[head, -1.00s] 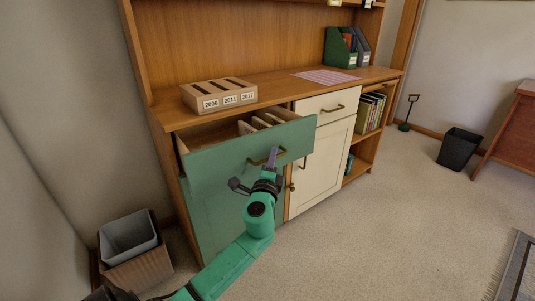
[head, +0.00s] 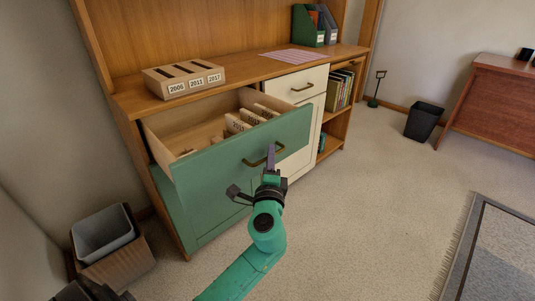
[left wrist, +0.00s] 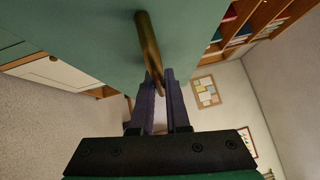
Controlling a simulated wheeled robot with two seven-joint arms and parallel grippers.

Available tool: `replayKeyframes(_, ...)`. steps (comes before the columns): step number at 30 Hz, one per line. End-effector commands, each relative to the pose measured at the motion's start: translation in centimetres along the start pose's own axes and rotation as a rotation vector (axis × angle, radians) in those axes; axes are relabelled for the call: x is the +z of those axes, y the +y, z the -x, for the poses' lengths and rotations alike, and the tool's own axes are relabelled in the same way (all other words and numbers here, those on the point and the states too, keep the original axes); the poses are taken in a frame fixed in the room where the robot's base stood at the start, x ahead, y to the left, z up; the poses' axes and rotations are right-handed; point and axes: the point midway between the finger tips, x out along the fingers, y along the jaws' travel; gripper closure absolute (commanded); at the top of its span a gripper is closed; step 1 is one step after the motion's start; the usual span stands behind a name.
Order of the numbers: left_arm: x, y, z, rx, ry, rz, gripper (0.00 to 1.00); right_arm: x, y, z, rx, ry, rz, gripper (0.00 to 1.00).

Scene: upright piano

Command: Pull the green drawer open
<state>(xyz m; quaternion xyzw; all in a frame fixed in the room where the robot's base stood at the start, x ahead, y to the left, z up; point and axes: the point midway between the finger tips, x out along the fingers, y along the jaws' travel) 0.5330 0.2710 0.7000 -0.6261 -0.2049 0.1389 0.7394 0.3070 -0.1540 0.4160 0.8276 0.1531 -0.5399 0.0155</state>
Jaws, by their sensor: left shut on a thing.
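The green drawer (head: 225,150) stands well out from the wooden cabinet, and its inside shows, with several upright dividers or cards. Its brass handle (head: 262,156) is on the green front. My left gripper (head: 270,158) is at the handle and shut on it. In the left wrist view the brass handle (left wrist: 149,45) runs down between the purple fingers of my left gripper (left wrist: 155,85). The fingertips partly hide where they touch it.
A wooden box with year labels (head: 184,78) stands on the cabinet top (head: 240,76). A cream drawer (head: 297,85) is shut beside the green one. A grey bin (head: 103,232) stands at lower left, a black bin (head: 424,121) at right. Carpet (head: 350,190) in front is clear.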

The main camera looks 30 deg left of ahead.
Motion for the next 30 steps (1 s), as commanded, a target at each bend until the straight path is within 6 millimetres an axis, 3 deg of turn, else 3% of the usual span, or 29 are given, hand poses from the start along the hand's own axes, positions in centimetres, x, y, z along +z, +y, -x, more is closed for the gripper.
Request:
replayKeyframes(8, 0.0, 0.1, 0.0, 0.003, 0.001, 0.0, 1.0, 0.2, 0.0, -0.1, -0.001, -0.005, 0.0, 0.5)
replayKeyframes(9, 0.0, 0.1, 0.0, 0.003, 0.001, 0.0, 0.75, 0.2, 0.0, -0.1, -0.001, -0.005, 0.0, 0.5)
replayKeyframes(11, 0.0, 0.1, 0.0, 0.003, 0.001, 0.0, 0.56, 0.2, 0.0, -0.1, 0.0, -0.005, 0.0, 0.5)
replayKeyframes(23, 0.0, 0.1, 0.6, 0.001, 0.001, -0.001, 0.56, -0.4, 0.2, 0.0, 0.005, 0.007, 0.003, 0.5)
replayKeyframes(26, 0.0, 0.2, 1.9, 0.003, 0.001, 0.0, 0.56, -0.5, 0.2, 0.0, 0.005, 0.009, 0.003, 0.5)
replayKeyframes(30, 0.0, 0.3, 5.2, 0.005, 0.002, -0.001, 0.56, -0.6, 0.2, -0.1, 0.003, 0.017, 0.003, 0.5)
